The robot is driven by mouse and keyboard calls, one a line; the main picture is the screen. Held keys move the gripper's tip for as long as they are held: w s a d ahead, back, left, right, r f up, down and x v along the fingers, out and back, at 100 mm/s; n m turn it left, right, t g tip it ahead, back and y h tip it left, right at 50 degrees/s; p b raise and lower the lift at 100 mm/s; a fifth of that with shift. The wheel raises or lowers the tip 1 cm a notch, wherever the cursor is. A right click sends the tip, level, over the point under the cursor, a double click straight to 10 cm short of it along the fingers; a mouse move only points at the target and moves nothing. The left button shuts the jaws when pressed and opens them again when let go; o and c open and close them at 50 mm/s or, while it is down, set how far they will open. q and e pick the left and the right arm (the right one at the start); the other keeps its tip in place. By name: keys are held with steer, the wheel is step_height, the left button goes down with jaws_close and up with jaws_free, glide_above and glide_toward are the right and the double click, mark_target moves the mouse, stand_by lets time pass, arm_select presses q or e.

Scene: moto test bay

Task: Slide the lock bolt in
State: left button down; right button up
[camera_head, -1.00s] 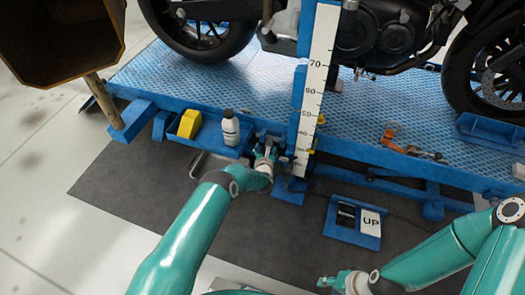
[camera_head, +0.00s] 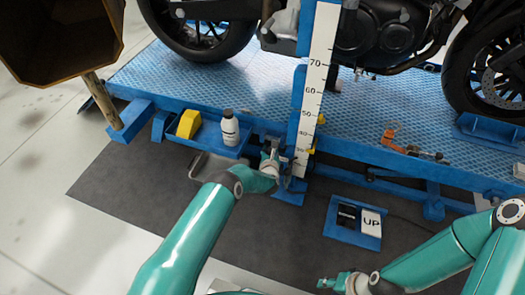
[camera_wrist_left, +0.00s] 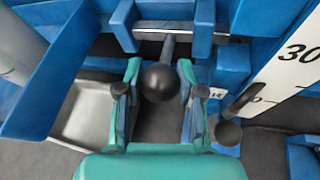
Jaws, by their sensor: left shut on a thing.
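The lock bolt shows in the left wrist view as a grey rod ending in a black ball knob (camera_wrist_left: 160,82), in front of a blue bracket with a bright metal bar. My left gripper (camera_wrist_left: 158,100) has one finger on each side of the knob and is shut on it. In the head view my left gripper (camera_head: 270,163) is at the lift's front edge, just left of the scale post; the bolt is too small to make out there. My right gripper (camera_head: 330,283) is low in the head view, away from the lift, its jaws too small to read.
A second black knob (camera_wrist_left: 228,132) on a lever is close to the right finger. The white scale (camera_head: 316,90) stands right of the left gripper. A blue tray (camera_head: 212,141) holds a white bottle (camera_head: 230,128) and yellow object (camera_head: 188,124). A pedal box (camera_head: 352,222) sits on the floor.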

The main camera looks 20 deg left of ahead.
arm_select(q)
steer(key=d, duration=0.3)
steer(key=shift+s+d+b, duration=0.1)
steer(key=shift+d+b, duration=0.25)
steer(key=shift+d, duration=0.05)
steer(key=c, duration=0.7)
jaws_free()
steer(key=shift+a, duration=0.1)
steer(key=shift+s, duration=0.15)
steer(key=v, duration=1.1)
steer(key=shift+s+r, duration=0.15)
steer(key=shift+s, duration=0.15)
